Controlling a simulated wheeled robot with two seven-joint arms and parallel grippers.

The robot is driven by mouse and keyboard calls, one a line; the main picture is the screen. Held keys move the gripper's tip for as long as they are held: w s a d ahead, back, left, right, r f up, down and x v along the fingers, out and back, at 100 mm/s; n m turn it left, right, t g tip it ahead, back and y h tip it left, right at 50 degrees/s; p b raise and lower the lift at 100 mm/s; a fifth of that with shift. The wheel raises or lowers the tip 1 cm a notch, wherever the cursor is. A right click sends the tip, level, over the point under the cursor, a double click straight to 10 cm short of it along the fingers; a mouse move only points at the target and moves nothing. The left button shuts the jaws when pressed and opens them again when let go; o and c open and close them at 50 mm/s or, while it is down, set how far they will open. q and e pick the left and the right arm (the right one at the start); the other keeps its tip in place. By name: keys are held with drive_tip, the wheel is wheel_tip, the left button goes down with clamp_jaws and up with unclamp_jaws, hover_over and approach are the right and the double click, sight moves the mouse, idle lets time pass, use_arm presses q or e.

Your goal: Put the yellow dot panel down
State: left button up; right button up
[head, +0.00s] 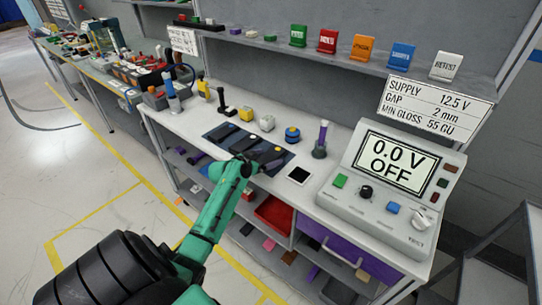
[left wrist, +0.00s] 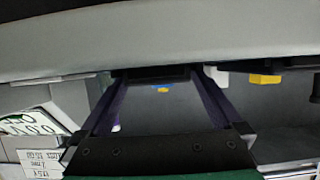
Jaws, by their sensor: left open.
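A dark panel with a small yellow dot (head: 277,149) lies at the right part of a dark mat (head: 211,136) on the workbench. Other dark panels lie beside it on the mat. My left gripper (head: 247,158) is over the front edge of the mat, close to the panels, and its jaws are open. In the left wrist view, which looks upside down, two dark purple fingers (left wrist: 160,85) stand apart with nothing clearly held between them. Whether they touch a panel cannot be told. My right gripper is not in view.
Behind the mat stand a yellow block (head: 246,113), a white block (head: 267,123) and a blue-and-yellow knob (head: 292,134). A purple-topped stand (head: 320,142) and a white-and-black square (head: 298,175) are to the right, then the supply meter (head: 385,190). A red bin (head: 275,214) is below.

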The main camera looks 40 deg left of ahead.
use_arm(q)
drive_tip(key=shift+s+r, duration=0.1)
drive_tip(key=shift+s, duration=0.05)
drive_tip(key=c, duration=1.5)
